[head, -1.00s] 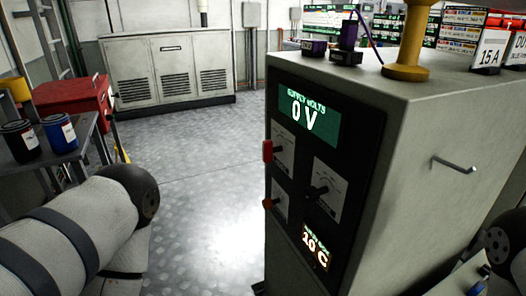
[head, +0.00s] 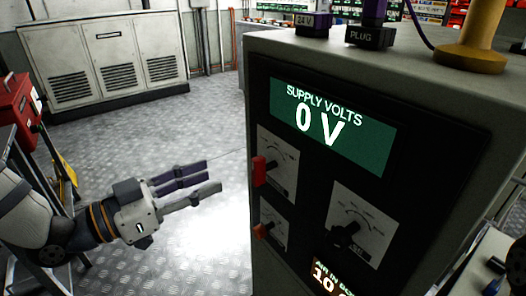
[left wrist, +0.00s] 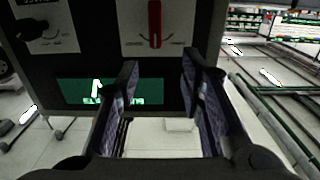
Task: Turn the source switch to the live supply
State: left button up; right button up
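The supply cabinet's dark panel (head: 300,210) has a green display (head: 333,127) reading "SUPPLY VOLTS 0 V". Below it are a dial plate with a red handle (head: 259,171), a lower plate with an orange-red handle (head: 261,231), and a plate with a black knob (head: 345,236). Their small labels are unreadable, so I cannot tell which is the source switch. My left gripper (head: 213,176) is open and empty, left of the panel and apart from the red handle. In the left wrist view, the red handle (left wrist: 155,22) stands upright beyond the open fingers (left wrist: 160,76). My right gripper is not in view.
A plug block (head: 368,36), a "24 V" block (head: 311,23) and a yellow post (head: 470,50) stand on the cabinet top. A louvred grey cabinet (head: 110,60) is behind. A red box (head: 14,100) is at left. The floor between is clear.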

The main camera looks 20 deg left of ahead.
aim_at(253, 163)
pick_arm(q)
jog(key=b+x, duration=0.1)
jog(key=x, duration=0.4)
jog(key=b+x, duration=0.1)
jog(key=x, duration=0.4)
jog(key=shift+d, duration=0.5)
jog(key=shift+w+d+r, duration=0.1)
jog(key=shift+w+d, duration=0.25)
jog(key=shift+w, duration=0.15)
grip_shut()
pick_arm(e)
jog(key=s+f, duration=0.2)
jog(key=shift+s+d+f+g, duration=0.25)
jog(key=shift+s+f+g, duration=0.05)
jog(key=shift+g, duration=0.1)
